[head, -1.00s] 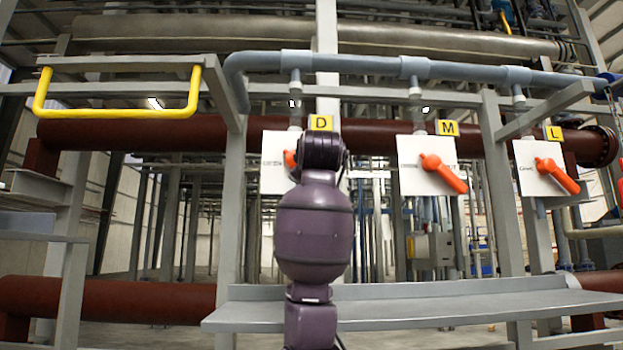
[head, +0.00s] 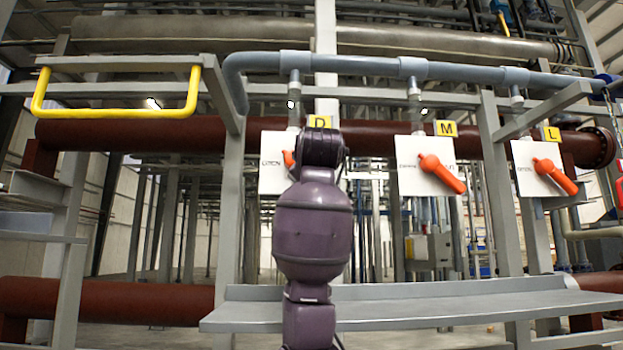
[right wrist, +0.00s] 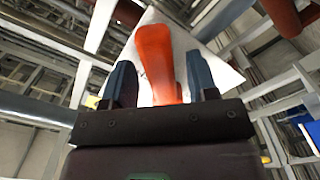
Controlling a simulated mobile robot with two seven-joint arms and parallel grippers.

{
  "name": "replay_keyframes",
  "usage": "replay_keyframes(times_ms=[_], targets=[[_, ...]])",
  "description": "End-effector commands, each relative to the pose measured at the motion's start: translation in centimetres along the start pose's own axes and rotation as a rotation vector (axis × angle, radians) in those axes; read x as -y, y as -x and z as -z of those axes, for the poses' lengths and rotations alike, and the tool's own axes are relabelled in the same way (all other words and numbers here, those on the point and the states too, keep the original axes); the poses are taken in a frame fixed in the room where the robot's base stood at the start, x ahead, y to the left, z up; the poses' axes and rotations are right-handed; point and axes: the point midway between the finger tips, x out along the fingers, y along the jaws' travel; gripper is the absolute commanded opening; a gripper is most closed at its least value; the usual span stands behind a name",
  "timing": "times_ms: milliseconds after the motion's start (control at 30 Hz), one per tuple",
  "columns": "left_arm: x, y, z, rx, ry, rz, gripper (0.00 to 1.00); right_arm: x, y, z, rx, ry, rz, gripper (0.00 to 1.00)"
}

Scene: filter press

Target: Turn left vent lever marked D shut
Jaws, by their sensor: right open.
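The orange lever marked D (head: 288,160) sits on a white plate (head: 271,176) at the left of the row, below a yellow D tag (head: 319,121). My right arm covers most of the lever in the head view; only its left end shows. In the right wrist view the orange lever (right wrist: 158,62) runs between the two dark fingers of my right gripper (right wrist: 163,84). The gripper is open, with visible room on both sides of the lever. My left gripper is in neither view.
Two more orange levers, M (head: 442,172) and L (head: 555,176), stand to the right on their own white plates. A grey shelf (head: 430,309) runs below them. A yellow handle (head: 116,112) hangs at upper left. A grey pipe (head: 360,64) runs above.

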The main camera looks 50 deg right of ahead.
Motion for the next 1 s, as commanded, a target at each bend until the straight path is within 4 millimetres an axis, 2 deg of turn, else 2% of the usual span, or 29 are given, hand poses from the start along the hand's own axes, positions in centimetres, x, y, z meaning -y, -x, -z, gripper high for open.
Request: replay_keyframes(times_ms=[300,500,700,1000], targets=[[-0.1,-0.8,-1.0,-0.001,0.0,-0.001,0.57,0.0,5.8,-0.1,-0.003,-0.001,-0.004,0.53],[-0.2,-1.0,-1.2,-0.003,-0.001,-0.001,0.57,0.0,8.4,-0.1,-0.003,0.0,-0.003,0.53],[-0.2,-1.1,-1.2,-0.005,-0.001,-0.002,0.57,0.0,9.5,0.0,-0.002,0.0,-0.002,0.53],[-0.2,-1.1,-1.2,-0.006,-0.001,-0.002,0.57,0.0,9.5,0.0,-0.001,0.0,-0.002,0.53]])
